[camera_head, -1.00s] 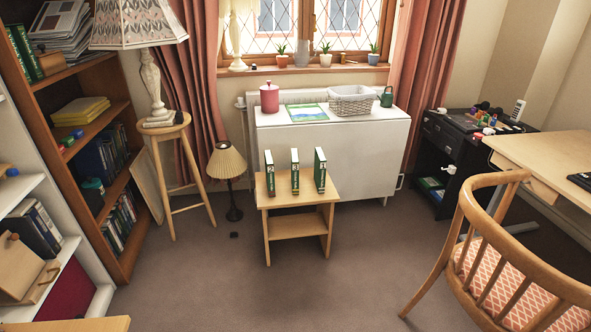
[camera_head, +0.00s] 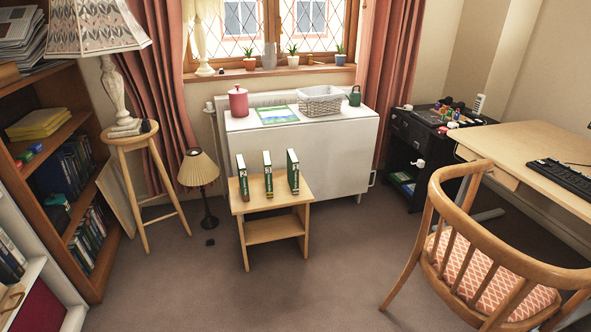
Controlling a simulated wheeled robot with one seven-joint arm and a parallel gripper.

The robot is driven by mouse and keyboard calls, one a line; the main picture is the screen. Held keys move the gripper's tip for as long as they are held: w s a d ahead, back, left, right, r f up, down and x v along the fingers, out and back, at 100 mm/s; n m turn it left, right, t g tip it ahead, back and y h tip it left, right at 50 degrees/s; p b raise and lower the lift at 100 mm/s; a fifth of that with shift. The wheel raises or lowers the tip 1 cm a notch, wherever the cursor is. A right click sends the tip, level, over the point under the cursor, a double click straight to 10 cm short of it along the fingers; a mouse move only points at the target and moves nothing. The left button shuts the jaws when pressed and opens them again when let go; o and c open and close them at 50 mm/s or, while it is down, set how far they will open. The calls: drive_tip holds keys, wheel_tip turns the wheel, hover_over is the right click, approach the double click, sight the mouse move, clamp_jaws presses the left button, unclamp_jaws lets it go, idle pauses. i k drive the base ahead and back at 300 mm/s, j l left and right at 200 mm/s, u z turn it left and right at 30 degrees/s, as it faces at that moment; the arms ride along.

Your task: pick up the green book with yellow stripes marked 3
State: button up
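Three green books stand upright, apart from each other, on a small wooden side table (camera_head: 251,207) in the head view. They are the left book (camera_head: 243,180), the middle book (camera_head: 268,175) and the right book (camera_head: 293,172). Their spines carry pale marks, too small for me to read the numbers or be sure of stripe colours. My gripper is not in view.
A wooden armchair (camera_head: 440,205) stands front right, before the desk (camera_head: 510,140). A white folded table (camera_head: 330,150) stands behind the side table. A small lamp (camera_head: 199,170) and a tall stool (camera_head: 142,190) stand left. The carpet in front is clear.

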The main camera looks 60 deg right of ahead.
sight(267, 164)
drive_tip(key=i+l+z, duration=0.25)
drive_tip(key=i, duration=0.65)
drive_tip(key=i+z, duration=0.2)
drive_tip(key=i, duration=0.7)
